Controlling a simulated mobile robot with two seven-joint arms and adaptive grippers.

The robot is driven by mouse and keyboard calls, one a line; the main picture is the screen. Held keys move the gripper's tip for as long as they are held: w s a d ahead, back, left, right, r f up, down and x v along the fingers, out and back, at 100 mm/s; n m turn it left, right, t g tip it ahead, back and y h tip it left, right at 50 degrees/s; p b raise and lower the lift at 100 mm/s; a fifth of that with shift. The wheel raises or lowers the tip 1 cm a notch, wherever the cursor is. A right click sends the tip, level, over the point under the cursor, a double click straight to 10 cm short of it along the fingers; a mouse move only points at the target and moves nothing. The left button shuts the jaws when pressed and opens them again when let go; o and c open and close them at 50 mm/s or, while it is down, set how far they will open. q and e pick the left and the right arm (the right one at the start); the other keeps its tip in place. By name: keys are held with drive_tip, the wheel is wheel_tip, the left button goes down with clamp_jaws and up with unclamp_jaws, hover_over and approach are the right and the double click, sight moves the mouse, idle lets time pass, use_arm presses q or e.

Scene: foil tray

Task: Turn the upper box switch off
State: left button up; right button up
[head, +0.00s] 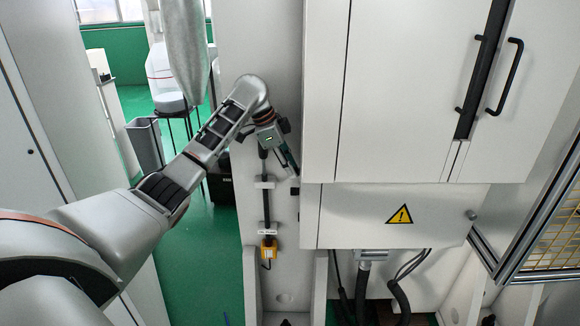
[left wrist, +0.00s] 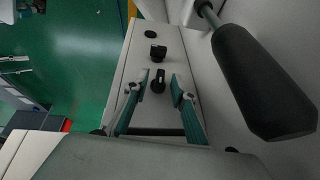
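In the left wrist view two black rotary switches sit on a pale box panel (left wrist: 138,62). The nearer switch (left wrist: 158,79) lies between the fingertips of my left gripper (left wrist: 160,86). Its two teal fingers are apart, one on each side, with a gap to the switch visible. The other switch (left wrist: 158,52) is farther up the picture, beyond the fingertips. In the head view my left gripper (head: 290,163) is beside the white cabinet's left edge, and its fingers are partly hidden. A small black switch (head: 295,190) shows just below it. My right gripper is not in view.
A large white cabinet (head: 410,90) with black handles stands right of the gripper. A dark cylindrical handle (left wrist: 262,80) is close by in the wrist view. Green floor (head: 200,265) is open at left.

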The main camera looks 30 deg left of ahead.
use_arm(q)
drive_tip(key=v, duration=1.2)
